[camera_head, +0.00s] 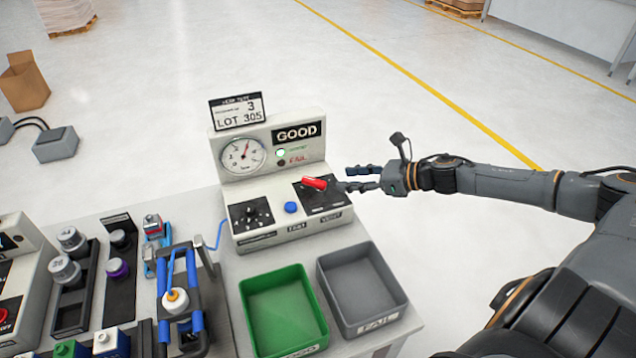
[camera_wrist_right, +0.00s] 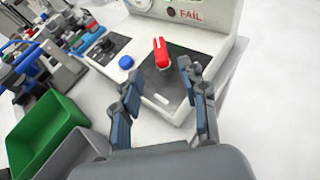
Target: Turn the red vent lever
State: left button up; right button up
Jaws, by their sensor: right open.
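The red vent lever (camera_head: 315,183) sits on the black plate at the right side of the white test box (camera_head: 268,222). In the right wrist view the lever (camera_wrist_right: 161,52) stands ahead of my fingers, between their lines. My right gripper (camera_head: 356,178) comes in from the right with its fingers apart and pointing at the lever. In the right wrist view the open jaws (camera_wrist_right: 158,85) are empty, and I see no contact with the lever. My left gripper is not in view.
A blue button (camera_head: 291,208) and a black knob panel (camera_head: 251,213) are left of the lever. A gauge (camera_head: 243,155) and GOOD sign (camera_head: 296,132) stand behind. A green bin (camera_head: 284,312) and a grey bin (camera_head: 362,288) are in front. Clamps and parts crowd the left.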

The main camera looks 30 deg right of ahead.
aim_at(314, 180)
jog(key=shift+w+a+f, duration=0.1)
jog(key=shift+w+a, duration=0.2)
jog(key=shift+w, duration=0.15)
jog(key=shift+w+a, duration=0.15)
jog(key=shift+w, duration=0.1)
jog(key=p+x, duration=0.3)
jog(key=x, duration=0.3)
jog(key=shift+w+a+f, duration=0.15)
jog(key=shift+w+a, duration=0.05)
jog(key=shift+w, duration=0.1)
jog(key=shift+w+a+f, duration=0.3)
jog(key=shift+w+f, duration=0.05)
jog(key=shift+w, duration=0.1)
grip_shut()
